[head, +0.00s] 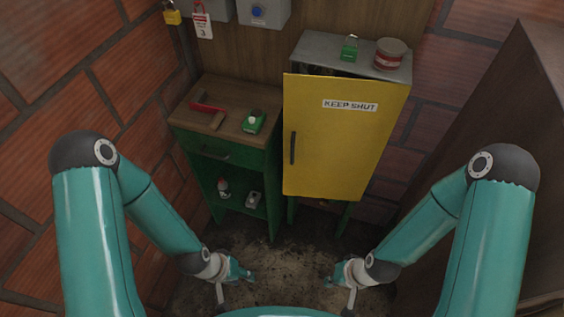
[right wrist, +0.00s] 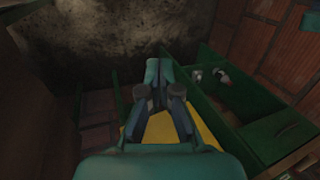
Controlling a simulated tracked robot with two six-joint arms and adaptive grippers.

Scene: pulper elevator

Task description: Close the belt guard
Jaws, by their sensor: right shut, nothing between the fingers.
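The belt guard (head: 345,140) is a yellow door with a KEEP SHUT label and a dark upright handle (head: 293,148) near its left edge. It stands slightly ajar: a dark wedge-shaped gap shows between its top left and the grey box (head: 335,52) behind it. Part of the yellow guard (right wrist: 205,132) also shows behind my gripper in the right wrist view. My right gripper (head: 329,281) is low in front of the guard, apart from it, shut and empty; its fingers fill the middle of the right wrist view (right wrist: 165,80). My left gripper (head: 246,275) is low and to the left; its finger opening is too small to tell.
A green padlock (head: 349,48) and a red-and-white tin (head: 390,54) stand on the grey box. A green bench (head: 222,155) at left carries a red tool (head: 207,107) and a green-and-white item (head: 253,121). A brown panel (head: 500,150) stands at right. The floor between is clear.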

